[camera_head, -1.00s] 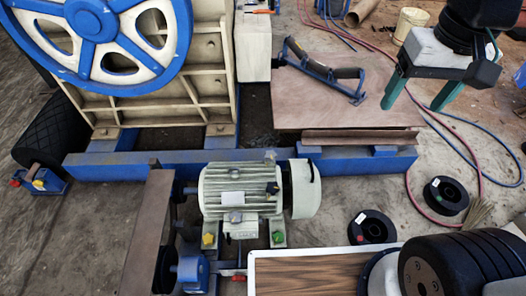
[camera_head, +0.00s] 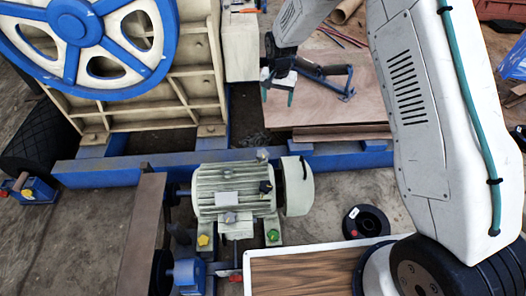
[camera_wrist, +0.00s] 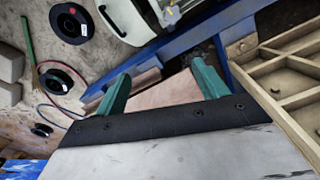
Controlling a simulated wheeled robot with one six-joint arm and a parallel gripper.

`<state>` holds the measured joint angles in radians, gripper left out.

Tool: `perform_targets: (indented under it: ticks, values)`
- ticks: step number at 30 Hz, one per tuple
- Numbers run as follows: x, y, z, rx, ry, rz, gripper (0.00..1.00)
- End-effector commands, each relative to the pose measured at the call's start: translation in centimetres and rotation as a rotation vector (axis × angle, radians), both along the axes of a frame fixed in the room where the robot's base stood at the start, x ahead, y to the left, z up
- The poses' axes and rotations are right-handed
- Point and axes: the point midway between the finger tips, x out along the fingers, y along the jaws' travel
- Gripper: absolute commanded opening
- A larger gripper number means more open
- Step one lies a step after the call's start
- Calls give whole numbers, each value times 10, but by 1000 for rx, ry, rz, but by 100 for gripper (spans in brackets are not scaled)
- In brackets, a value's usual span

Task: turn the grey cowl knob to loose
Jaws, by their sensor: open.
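The pale motor (camera_head: 232,195) sits in the middle of the head view, with a white cowl (camera_head: 299,186) on its right end. A small dark grey knob (camera_head: 265,187) shows on the motor just left of the cowl; its exact setting is too small to read. In the wrist view the cowl (camera_wrist: 126,18) is at the top, cut by the edge. My gripper (camera_head: 278,96) is open and empty, beyond and above the motor, clear of the knob. Its two green fingers stand wide apart in the wrist view (camera_wrist: 162,86).
A yellow knob (camera_head: 203,240) and a green knob (camera_head: 273,236) are at the motor's feet. A blue beam (camera_head: 340,158) runs behind the motor. The spoked blue wheel (camera_head: 75,28) is at upper left. A black spool (camera_head: 366,222) lies at right.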

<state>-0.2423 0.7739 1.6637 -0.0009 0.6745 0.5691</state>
Motion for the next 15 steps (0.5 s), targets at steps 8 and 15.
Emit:
perform_targets:
  ticks: [8,15]
  values:
    - [12,39,-164,-5,25,-66,72]
    - [6,50,-228,-5,30,-96,72]
